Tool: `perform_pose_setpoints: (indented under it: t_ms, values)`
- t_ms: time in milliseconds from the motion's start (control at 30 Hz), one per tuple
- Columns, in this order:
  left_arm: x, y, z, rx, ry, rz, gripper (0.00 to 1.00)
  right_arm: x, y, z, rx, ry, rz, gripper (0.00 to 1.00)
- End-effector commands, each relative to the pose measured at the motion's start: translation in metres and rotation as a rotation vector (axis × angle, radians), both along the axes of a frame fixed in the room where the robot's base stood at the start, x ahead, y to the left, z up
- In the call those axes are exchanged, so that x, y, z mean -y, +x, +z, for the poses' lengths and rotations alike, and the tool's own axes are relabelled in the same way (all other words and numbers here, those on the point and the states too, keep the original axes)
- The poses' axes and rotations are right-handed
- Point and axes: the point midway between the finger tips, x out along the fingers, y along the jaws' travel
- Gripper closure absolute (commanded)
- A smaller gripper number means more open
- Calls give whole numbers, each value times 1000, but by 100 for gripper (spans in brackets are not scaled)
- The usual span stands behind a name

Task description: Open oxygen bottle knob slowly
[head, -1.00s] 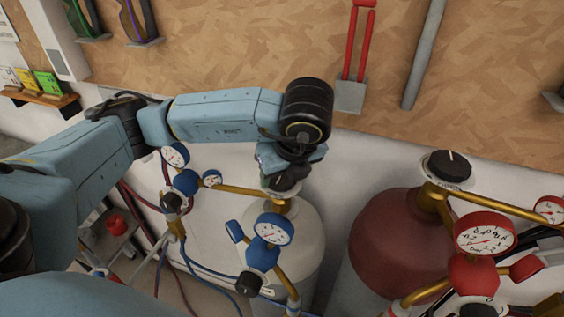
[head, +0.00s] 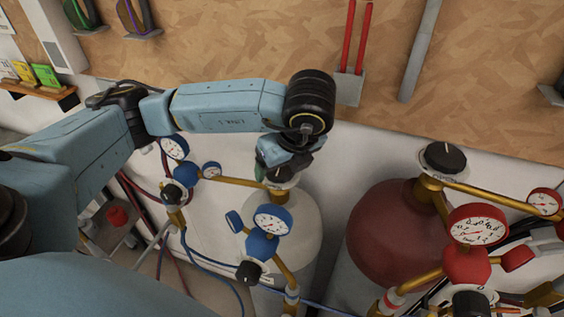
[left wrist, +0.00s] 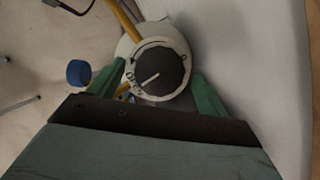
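The oxygen bottle (head: 300,220) is the white one with blue gauges, standing below my left arm. Its round black knob (left wrist: 158,72) sits in a white dial ring marked OPEN, with a white pointer line, in the left wrist view. My left gripper (head: 280,172) is over this knob and hides most of it in the head view. In the left wrist view the two green fingers of the gripper (left wrist: 160,80) stand apart, one on each side of the knob. Narrow gaps seem to remain, so I see no clear contact. My right gripper is not in view.
A dark red bottle (head: 385,235) with its own black knob (head: 443,157) and red gauges (head: 476,225) stands to the right. Blue gauges (head: 272,219) and brass pipes sit close in front of the white bottle. A wooden board (head: 240,45) covers the wall behind.

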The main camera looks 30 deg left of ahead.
Motion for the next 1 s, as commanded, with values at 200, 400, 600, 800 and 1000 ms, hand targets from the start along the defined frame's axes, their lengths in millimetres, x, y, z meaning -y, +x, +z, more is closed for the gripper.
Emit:
perform_pose_setpoints:
  t_ms: [200,400,600,800,1000]
  values:
    - [0,0,0,-1,1,-1,23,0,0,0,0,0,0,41]
    - [5,-1,14,3,0,-4,23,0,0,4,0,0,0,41]
    - [16,-7,44,5,1,-5,23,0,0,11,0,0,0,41]
    - [28,-13,76,5,2,-4,23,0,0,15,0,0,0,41]
    - [38,-19,104,5,1,-2,23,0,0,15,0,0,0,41]
